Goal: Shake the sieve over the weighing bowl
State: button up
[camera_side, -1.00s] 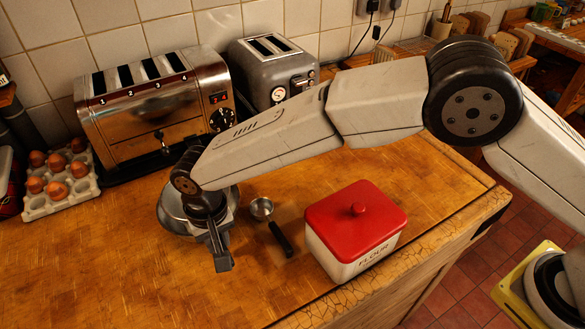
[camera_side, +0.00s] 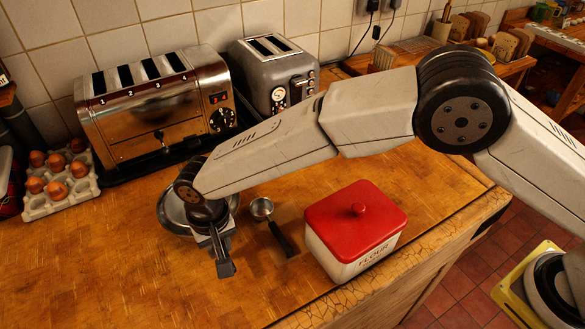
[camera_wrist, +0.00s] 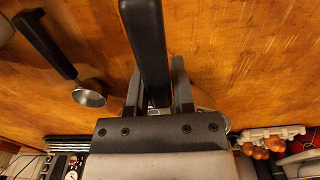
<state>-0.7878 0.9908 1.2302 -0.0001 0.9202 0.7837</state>
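My gripper (camera_side: 217,245) is low over the worktop at the front of a steel bowl (camera_side: 170,215), which it and my wrist partly cover. In the wrist view my gripper's two fingers (camera_wrist: 157,92) stand on either side of a thick black handle (camera_wrist: 148,35), closed around it. The handle points away from the bowl, toward the front of the worktop. The sieve's mesh end is hidden behind my wrist and gripper. A sliver of metal rim shows beside the right finger in the wrist view, but I cannot tell whether it is sieve or bowl.
A small metal scoop (camera_side: 262,208) with a black handle lies right of the bowl. A flour box with a red lid (camera_side: 357,220) stands farther right. Two toasters (camera_side: 155,105) and an egg tray (camera_side: 60,200) stand behind and left. The front left worktop is clear.

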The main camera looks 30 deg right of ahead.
jog(key=o, duration=0.4)
jog(key=shift+r, duration=0.1)
jog(key=shift+r, duration=3.8)
jog(key=shift+d, duration=0.1)
